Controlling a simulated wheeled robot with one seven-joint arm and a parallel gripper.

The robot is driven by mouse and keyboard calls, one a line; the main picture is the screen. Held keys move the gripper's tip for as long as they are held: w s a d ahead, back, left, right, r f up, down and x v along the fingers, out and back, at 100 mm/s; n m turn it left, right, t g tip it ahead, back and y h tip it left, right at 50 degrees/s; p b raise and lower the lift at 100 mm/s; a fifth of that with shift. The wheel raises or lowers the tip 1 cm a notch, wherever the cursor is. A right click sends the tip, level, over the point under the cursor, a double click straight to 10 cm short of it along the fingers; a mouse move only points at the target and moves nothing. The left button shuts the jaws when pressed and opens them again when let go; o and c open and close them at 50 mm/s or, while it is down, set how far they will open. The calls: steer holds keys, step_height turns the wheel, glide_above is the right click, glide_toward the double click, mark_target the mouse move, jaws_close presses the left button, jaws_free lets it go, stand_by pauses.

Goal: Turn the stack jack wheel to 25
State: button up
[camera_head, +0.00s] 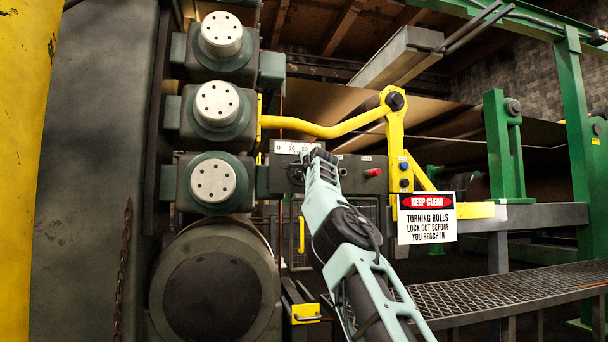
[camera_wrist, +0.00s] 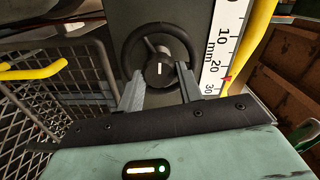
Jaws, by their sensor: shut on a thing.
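The stack jack wheel is a black handwheel, its rim (camera_wrist: 129,50) and spokes showing around a dark hub with a white mark in the wrist view. My gripper (camera_wrist: 162,78) has its two grey fingers on either side of the hub, shut on the wheel. A white scale plate (camera_wrist: 226,30) marked 10, 20 and 30 mm stands to the right of the wheel. Its small red pointer (camera_wrist: 226,78) sits between 20 and 30. In the head view, the scale (camera_head: 293,147) shows 0, 10 and 20; my arm hides most of the wheel.
Dark rolls with pale round end caps (camera_head: 216,103) are stacked left of my arm. A yellow lever (camera_head: 325,131) crosses above the scale. A red button (camera_head: 373,172) and a KEEP CLEAR sign (camera_head: 427,219) are to the right. A mesh walkway (camera_head: 500,295) lies lower right.

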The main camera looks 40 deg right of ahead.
stand_by(0.4)
steer(key=o, duration=1)
steer(key=b+v, duration=0.9)
steer(key=v, duration=0.8)
steer(key=shift+s, duration=0.2)
steer(key=shift+w, duration=0.1)
